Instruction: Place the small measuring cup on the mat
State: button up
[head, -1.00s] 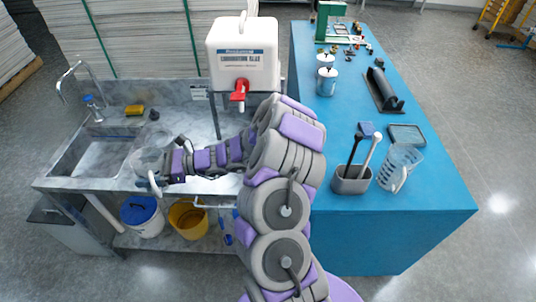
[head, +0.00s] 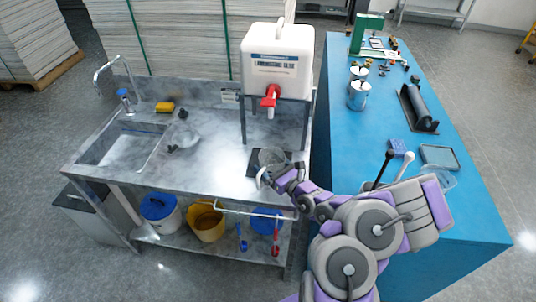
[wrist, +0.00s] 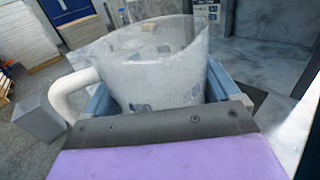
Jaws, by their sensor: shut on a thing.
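The small measuring cup (head: 271,157) is clear, with a pale handle. My gripper (head: 270,172) is shut on it. In the wrist view the cup (wrist: 155,65) stands between the jaws, roughly upright, with its handle at left. The mat (head: 252,158) is a dark patch on the grey counter, in front of the glue tank's stand. The cup appears over the mat in the head view; whether it touches the mat cannot be told. The cup and gripper hide much of the mat.
The white glue tank (head: 277,62) with a red tap stands behind the mat. A clear vessel (head: 184,138) lies near the sink (head: 125,145). A larger clear jug (head: 440,180) on the blue table (head: 465,215) is partly hidden by my arm.

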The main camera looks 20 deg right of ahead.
jog(key=w+d+f+b, duration=0.1)
jog(key=w, duration=0.2)
jog(key=w+d+f+b, duration=0.1)
jog(key=w+d+f, duration=0.1)
jog(key=w, duration=0.2)
jog(key=w+d+f+b, duration=0.1)
jog(key=w+d+b, duration=0.1)
jog(key=w, duration=0.2)
jog(key=shift+w+d+f, duration=0.1)
jog(key=shift+w+f, duration=0.1)
jog(key=shift+f, duration=0.15)
jog(key=shift+r, duration=0.1)
jog(key=shift+a, duration=0.2)
jog(key=o, duration=0.8)
